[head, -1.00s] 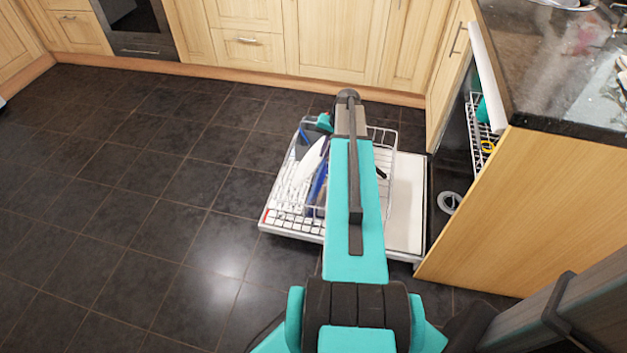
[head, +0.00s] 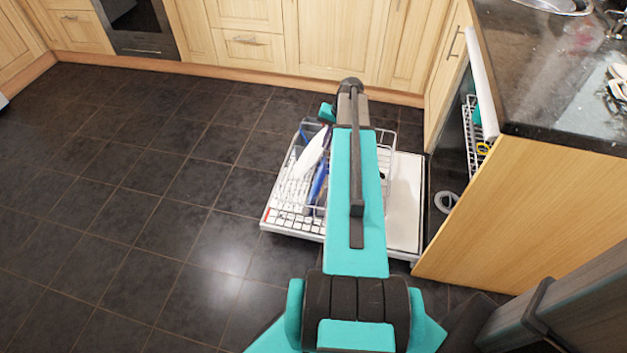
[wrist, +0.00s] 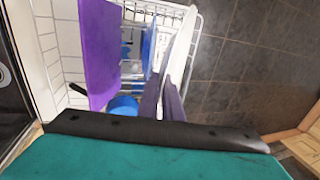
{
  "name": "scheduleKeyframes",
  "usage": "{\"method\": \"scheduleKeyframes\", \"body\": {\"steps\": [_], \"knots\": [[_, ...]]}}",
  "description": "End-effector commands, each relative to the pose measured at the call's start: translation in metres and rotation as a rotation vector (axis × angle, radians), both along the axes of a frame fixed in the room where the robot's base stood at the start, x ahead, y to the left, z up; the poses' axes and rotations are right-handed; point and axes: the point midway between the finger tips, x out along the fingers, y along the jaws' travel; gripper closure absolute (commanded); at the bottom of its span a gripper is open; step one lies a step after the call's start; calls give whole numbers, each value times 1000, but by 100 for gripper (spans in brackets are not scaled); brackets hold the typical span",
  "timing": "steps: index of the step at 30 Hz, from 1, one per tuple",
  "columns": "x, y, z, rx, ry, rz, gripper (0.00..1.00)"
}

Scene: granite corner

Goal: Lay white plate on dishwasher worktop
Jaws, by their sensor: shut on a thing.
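The white plate (head: 314,153) shows nearly edge-on over the lower rack of the open dishwasher, left of my arm. In the wrist view the plate (wrist: 181,48) stands on edge, and my gripper (wrist: 163,88) is shut on its near end with two dark fingers. I cannot tell whether its lower edge is clear of the rack. In the head view my arm hides most of the gripper. The dishwasher worktop (head: 535,65) is the dark granite surface at the upper right, above the machine.
The wire rack (head: 285,188) sits over the lowered dishwasher door (head: 405,205). A purple board (wrist: 97,50) and a blue cup (wrist: 122,105) are beside the plate. A sink (head: 560,5) and white items (head: 618,80) are on the worktop. Floor at left is clear.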

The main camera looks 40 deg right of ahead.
Motion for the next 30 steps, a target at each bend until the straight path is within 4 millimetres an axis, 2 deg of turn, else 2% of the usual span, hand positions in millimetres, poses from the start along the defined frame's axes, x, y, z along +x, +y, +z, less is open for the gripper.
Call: {"method": "scheduleKeyframes", "body": {"steps": [1,24,30], "knots": [[0,0,6,0,-1,0,100],[-5,-3,54,0,-1,0,100],[-6,-4,60,0,-1,0,100]]}}
